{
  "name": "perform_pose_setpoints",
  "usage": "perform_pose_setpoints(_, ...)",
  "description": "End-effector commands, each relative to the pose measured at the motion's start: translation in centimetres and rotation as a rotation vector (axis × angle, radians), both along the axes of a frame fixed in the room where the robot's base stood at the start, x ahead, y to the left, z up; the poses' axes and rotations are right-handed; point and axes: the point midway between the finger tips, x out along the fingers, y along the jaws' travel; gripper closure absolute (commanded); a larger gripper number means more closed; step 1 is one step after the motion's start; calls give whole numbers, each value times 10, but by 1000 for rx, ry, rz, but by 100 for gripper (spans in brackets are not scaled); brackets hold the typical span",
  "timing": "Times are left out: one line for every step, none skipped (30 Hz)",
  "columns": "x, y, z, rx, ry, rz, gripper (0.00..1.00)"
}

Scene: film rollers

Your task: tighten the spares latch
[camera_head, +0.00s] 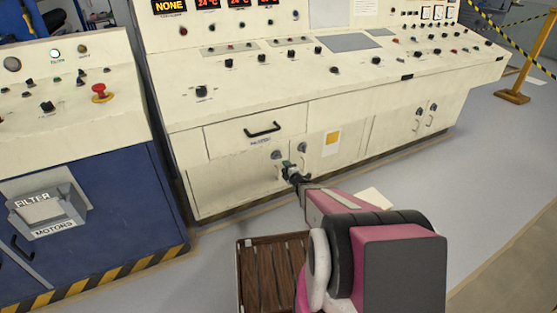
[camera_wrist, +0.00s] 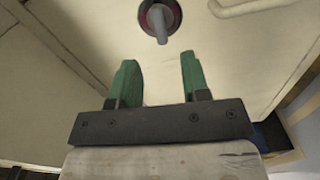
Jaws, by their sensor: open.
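A round latch with a dark red ring and a grey lever (camera_wrist: 160,20) shows at the top of the wrist view, on a cream panel. My gripper (camera_wrist: 158,64) has two green fingers, spread apart with nothing between them. The latch lies beyond the fingertips, roughly in line with the gap, and apart from them. In the head view my gripper (camera_head: 288,170) is in front of the lower cabinet doors, just below two round latches, a left one (camera_head: 277,155) and a right one (camera_head: 302,148). I cannot read a label that says which is the spares latch.
A drawer with a black handle (camera_head: 263,130) is above the latches. A pale handle (camera_wrist: 250,7) is right of the latch in the wrist view. A blue cabinet (camera_head: 90,190) stands at left. A brown slatted surface (camera_head: 268,270) is in front. Floor at right is open.

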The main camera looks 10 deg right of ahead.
Motion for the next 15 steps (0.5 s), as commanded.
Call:
perform_pose_setpoints(10,3,-1,0,-1,1,57)
perform_pose_setpoints(15,4,-2,0,-1,1,57)
perform_pose_setpoints(21,6,-2,1,-1,1,57)
perform_pose_setpoints(26,8,-2,1,0,0,57)
perform_pose_setpoints(31,9,-2,1,0,0,57)
perform_pose_setpoints(39,11,-2,1,0,0,57)
perform_pose_setpoints(44,13,-2,0,0,0,57)
perform_pose_setpoints(49,15,-2,0,-1,0,57)
perform_pose_setpoints(56,17,-2,0,-1,1,57)
perform_pose_setpoints(61,19,-2,0,0,0,57)
perform_pose_setpoints(65,21,-2,1,0,0,57)
perform_pose_setpoints(70,22,-2,1,1,-1,57)
perform_pose_setpoints(73,23,-2,1,1,-1,57)
perform_pose_setpoints(76,24,-2,1,1,-1,57)
perform_pose_setpoints(78,25,-1,2,2,-1,57)
